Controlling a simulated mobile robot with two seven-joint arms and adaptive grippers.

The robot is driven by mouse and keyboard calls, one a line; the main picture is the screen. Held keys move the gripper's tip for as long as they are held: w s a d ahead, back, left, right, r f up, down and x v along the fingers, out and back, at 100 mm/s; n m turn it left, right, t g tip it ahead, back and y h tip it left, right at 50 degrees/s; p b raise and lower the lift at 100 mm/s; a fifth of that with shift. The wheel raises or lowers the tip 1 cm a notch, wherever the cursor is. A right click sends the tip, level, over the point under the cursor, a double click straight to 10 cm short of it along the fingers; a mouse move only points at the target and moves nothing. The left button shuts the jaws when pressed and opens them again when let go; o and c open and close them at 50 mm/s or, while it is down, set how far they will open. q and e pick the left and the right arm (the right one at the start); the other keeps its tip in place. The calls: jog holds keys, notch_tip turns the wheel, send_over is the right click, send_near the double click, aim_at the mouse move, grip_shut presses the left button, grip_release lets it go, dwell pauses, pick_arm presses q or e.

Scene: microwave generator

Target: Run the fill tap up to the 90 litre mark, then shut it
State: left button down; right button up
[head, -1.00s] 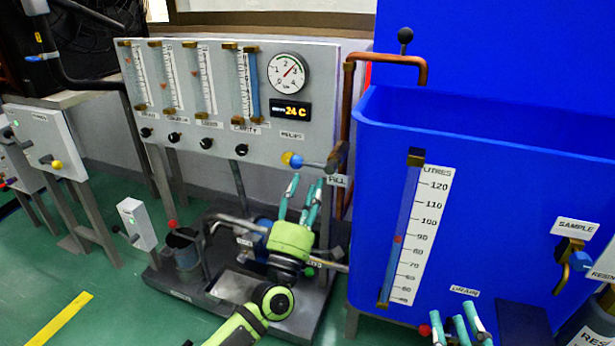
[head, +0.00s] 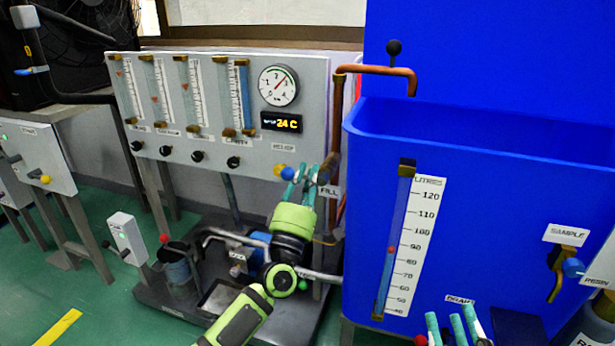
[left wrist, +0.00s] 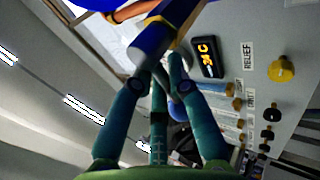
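The fill tap (head: 329,172) sits on the copper pipe left of the blue tank (head: 480,235), above the FILL label. My left gripper (head: 308,172) is at its lever, teal fingers spread around or just in front of it. Contact is unclear. In the left wrist view the fingertips (left wrist: 160,72) stand apart beside a grey and blue part, with a blue knob (left wrist: 178,110) behind them. The red float (head: 390,250) in the sight tube is close to the 90 mark, seemingly slightly below. No stream shows under the spout (head: 412,88). My right gripper (head: 455,322) is open and empty at the bottom.
The gauge panel (head: 215,115) stands left of the tap, with a yellow relief knob (head: 281,171) close to my left fingers. A pump skid (head: 185,300) is below. The sample valve (head: 556,265) is on the tank's right.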

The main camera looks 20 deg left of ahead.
pick_arm(q)
jog(key=m+h, duration=0.2)
jog(key=m, duration=0.1)
jog(key=m+h, duration=0.1)
jog(key=m, duration=0.1)
jog(key=shift+r+g+h+p, duration=0.3)
jog(key=shift+r+h, duration=0.1)
jog(key=shift+d+m+h, duration=0.1)
jog(key=shift+m+h, duration=0.3)
jog(key=shift+m, duration=0.3)
pick_arm(e)
jog(key=shift+m+g+h, duration=0.3)
jog(key=shift+g+h, duration=0.6)
jog(key=f, duration=0.1)
jog(key=w+f, duration=0.1)
jog(key=f, duration=0.1)
jog(key=shift+w+d+f, duration=0.15)
jog(key=shift+d+f, duration=0.2)
jog(key=shift+d, duration=0.05)
pick_arm(q)
jog(key=c, duration=1.2)
grip_release()
jog(key=v, duration=1.2)
jog(key=shift+s+r, duration=0.1)
jog(key=shift+r, duration=0.05)
